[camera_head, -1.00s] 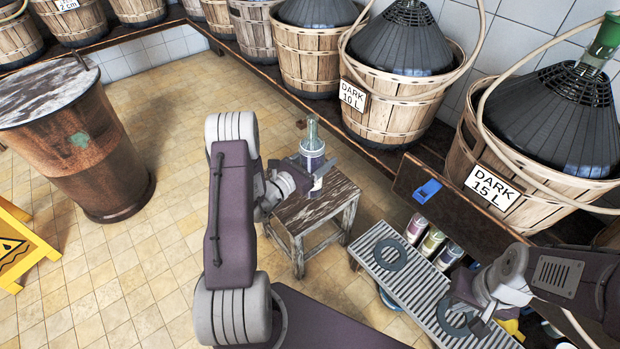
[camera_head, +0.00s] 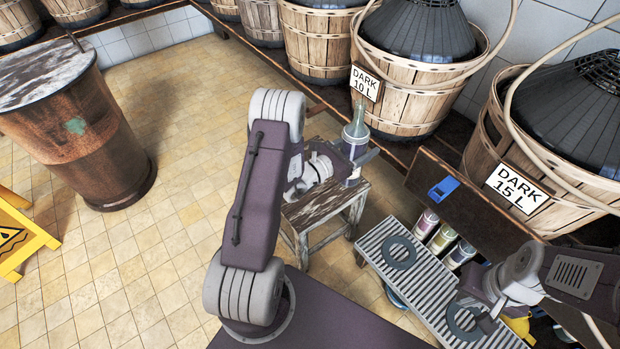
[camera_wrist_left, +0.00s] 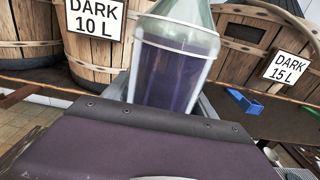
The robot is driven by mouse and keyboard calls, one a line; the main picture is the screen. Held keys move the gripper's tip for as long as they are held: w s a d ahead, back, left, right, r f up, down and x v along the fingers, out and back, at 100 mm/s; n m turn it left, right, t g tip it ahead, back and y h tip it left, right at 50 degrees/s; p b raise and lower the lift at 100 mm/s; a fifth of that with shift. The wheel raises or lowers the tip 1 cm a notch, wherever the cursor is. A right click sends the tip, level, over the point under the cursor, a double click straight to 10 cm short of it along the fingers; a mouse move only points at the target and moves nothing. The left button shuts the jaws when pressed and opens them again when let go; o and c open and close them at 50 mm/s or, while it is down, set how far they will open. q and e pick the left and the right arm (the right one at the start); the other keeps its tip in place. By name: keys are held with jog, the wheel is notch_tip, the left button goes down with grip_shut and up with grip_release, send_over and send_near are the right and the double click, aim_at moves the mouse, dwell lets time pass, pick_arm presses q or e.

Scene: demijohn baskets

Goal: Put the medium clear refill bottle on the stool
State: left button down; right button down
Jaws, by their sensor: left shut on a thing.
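A clear bottle with a greenish neck and a dark purple lower part (camera_head: 356,132) is upright in my left gripper (camera_head: 352,154), whose jaws are partly hidden by my arm. The bottle also shows close up in the left wrist view (camera_wrist_left: 178,62), its base hidden behind the gripper body. The worn wooden stool (camera_head: 316,209) stands below. The bottle's lower end shows against the stool's far right corner; I cannot tell whether it touches. My right gripper (camera_head: 487,323) is low at the right over the grey slatted rack, and its jaw opening is unclear.
The slatted rack (camera_head: 428,292) holds dark rings, with several small bottles (camera_head: 441,238) beside it. Wicker-style baskets, including DARK 10 L (camera_head: 396,96) and DARK 15 L (camera_head: 493,147), line the wall shelf. A rusty barrel (camera_head: 75,135) and yellow sign (camera_head: 22,238) stand left. Tiled floor between is free.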

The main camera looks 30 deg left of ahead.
pick_arm(q)
jog(key=a+f+b, duration=0.6)
jog(key=a+f, duration=0.4)
jog(key=a, duration=0.1)
jog(key=shift+a+f, duration=0.35)
jog(key=shift+f+b, duration=0.2)
jog(key=shift+b, duration=0.1)
jog(key=shift+c, duration=1.3)
grip_release()
jog(key=p+v, duration=0.3)
jog(key=v, duration=0.9)
